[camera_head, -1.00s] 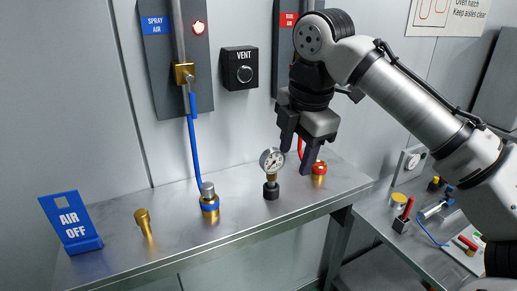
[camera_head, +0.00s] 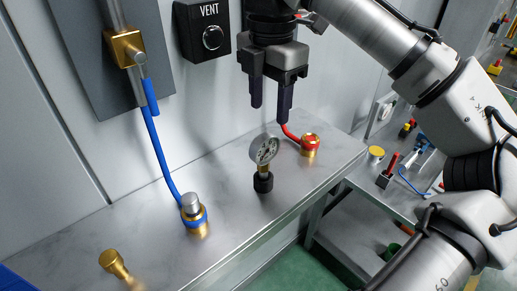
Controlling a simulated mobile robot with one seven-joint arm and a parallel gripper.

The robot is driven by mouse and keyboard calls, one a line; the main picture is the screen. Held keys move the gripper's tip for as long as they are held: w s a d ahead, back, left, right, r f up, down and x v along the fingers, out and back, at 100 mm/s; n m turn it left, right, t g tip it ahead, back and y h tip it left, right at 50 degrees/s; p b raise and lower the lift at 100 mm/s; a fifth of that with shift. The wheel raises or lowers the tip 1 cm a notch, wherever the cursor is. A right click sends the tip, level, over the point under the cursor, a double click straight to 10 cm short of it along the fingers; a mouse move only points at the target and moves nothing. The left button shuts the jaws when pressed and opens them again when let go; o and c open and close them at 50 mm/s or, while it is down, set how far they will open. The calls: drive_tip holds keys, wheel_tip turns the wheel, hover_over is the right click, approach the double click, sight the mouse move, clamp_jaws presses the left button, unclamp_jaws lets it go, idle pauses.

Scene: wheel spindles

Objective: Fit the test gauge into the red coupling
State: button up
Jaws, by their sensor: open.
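The test gauge (camera_head: 264,150) is a round white dial on a brass stem. It stands upright in a black base (camera_head: 263,182) on the metal shelf. The red coupling (camera_head: 310,144) is a red ring on a brass body at the right end of the shelf, with a red hose at its left. My gripper (camera_head: 270,114) is open, fingers pointing down, above and slightly behind the gauge. Nothing is between the fingers, and they look apart from the gauge.
A blue-ringed coupling (camera_head: 194,212) with a grey plug and blue hose stands left of the gauge. A brass fitting (camera_head: 115,264) is at front left. The VENT box (camera_head: 206,31) is on the wall. A lower side bench at right holds small tools.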

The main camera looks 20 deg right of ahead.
sight(268, 133)
wheel_tip(268, 133, down, 6)
drive_tip(key=shift+f, duration=0.2)
drive_tip(key=f, duration=0.2)
drive_tip(key=a+f, duration=0.1)
drive_tip(key=f, duration=0.1)
drive_tip(key=shift+s+p, duration=0.3)
drive_tip(key=shift+p, duration=0.1)
drive_tip(key=shift+f, duration=0.7)
drive_tip(key=shift+c, duration=0.3)
clamp_jaws()
drive_tip(key=shift+r, duration=0.1)
